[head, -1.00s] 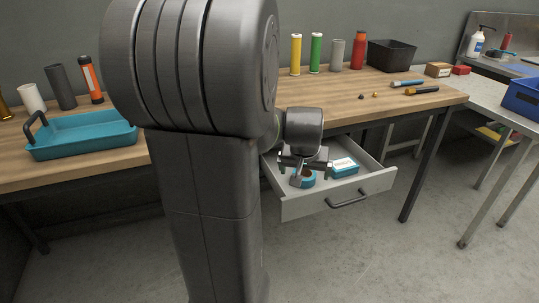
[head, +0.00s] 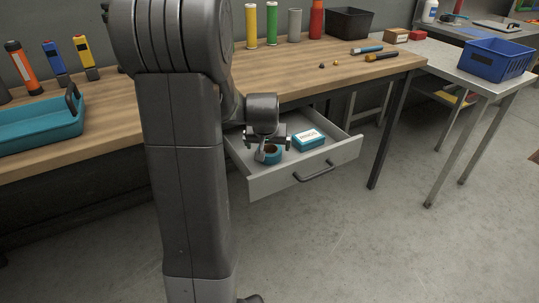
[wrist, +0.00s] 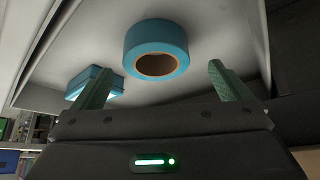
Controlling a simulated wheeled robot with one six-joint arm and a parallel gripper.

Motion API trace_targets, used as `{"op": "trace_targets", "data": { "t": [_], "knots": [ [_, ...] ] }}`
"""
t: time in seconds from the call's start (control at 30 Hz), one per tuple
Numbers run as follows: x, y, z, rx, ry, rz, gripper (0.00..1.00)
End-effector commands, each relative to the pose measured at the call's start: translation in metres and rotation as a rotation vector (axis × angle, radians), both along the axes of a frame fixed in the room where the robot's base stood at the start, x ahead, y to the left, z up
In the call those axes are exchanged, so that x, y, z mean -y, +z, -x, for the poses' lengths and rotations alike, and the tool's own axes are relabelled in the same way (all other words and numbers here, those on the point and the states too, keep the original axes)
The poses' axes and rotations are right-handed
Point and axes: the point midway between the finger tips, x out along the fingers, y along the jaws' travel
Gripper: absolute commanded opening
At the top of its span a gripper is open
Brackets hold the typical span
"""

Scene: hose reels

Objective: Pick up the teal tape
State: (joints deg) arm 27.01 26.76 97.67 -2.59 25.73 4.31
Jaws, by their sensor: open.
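The teal tape (wrist: 158,46) is a roll with a brown core, lying in the open drawer (head: 262,186). In the wrist view it is just beyond the fingertips and between their lines, apart from both. It also shows in the head view (head: 274,156), partly hidden by my gripper (head: 268,148). My gripper (wrist: 158,82) is open and empty, with its two green fingers spread on either side of the tape's line. A teal box with a white label (head: 308,139) lies to the right of the tape in the head view.
The wooden bench top (head: 290,68) is above the drawer. On it are a teal tray (head: 40,128), several cylinders and a black bin (head: 349,22). A blue crate (head: 497,60) stands on the right table.

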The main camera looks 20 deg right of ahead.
Motion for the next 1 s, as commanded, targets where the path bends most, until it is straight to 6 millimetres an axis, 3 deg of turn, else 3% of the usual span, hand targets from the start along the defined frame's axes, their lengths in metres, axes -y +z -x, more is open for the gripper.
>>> {"op": "trace_targets", "data": {
  "t": [0.2, 0.53, 0.8, 1.0],
  "knots": [
    [0.012, -0.030, -0.012, -0.003, 0.001, -0.001, 0.97],
    [0.014, -0.035, -0.016, 0.000, 0.001, 0.000, 0.97],
    [0.014, -0.035, -0.016, -0.001, 0.001, 0.000, 0.47],
    [0.014, -0.035, -0.016, 0.000, 0.001, 0.000, 0.47]
  ]
}}
